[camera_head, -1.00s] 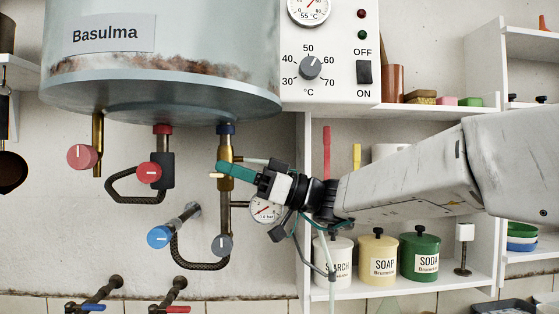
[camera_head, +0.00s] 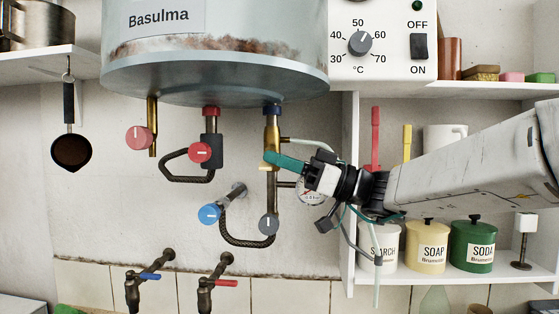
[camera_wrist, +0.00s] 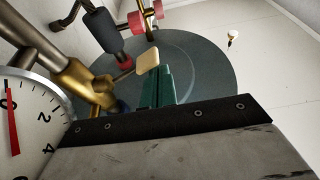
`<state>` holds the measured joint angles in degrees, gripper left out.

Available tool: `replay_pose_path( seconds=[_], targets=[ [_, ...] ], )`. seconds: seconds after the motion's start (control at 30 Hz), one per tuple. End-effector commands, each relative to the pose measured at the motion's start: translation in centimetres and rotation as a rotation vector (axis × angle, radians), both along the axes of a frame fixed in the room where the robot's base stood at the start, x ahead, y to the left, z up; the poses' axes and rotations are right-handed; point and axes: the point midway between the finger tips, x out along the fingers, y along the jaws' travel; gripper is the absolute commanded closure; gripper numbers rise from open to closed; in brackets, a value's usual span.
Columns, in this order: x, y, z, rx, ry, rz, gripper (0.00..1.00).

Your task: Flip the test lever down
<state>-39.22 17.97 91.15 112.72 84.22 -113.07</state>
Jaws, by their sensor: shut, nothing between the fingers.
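The brass valve (camera_head: 272,140) hangs under the boiler, below a blue collar. It also shows in the wrist view (camera_wrist: 72,82). In the wrist view, a short lever with a flat beige end plate (camera_wrist: 148,58) sticks out from the valve. My gripper (camera_head: 268,158) has teal fingers, shut and empty, with the tips at the valve's front. In the wrist view, the fingers (camera_wrist: 156,85) lie right beside the plate. I cannot tell whether they touch it. In the head view, the fingertips mostly hide the lever.
A pressure gauge (camera_head: 312,192) sits close behind my gripper. The boiler (camera_head: 215,72) is above. Red (camera_head: 199,152) and blue (camera_head: 210,214) knobs and a dark looped pipe are to the left. Shelves with labelled jars (camera_head: 427,246) stand to the right, under my arm.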

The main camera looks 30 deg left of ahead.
Motion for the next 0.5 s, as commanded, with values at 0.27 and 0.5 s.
replay_pose_path(
  seconds=[0.27, 0.5],
  targets=[
    [-0.1, -1.7, 3.3, -0.001, -0.001, -0.009, 1.00],
    [2.8, -6.1, 1.5, 0.000, 0.000, -0.009, 1.00]
  ],
)
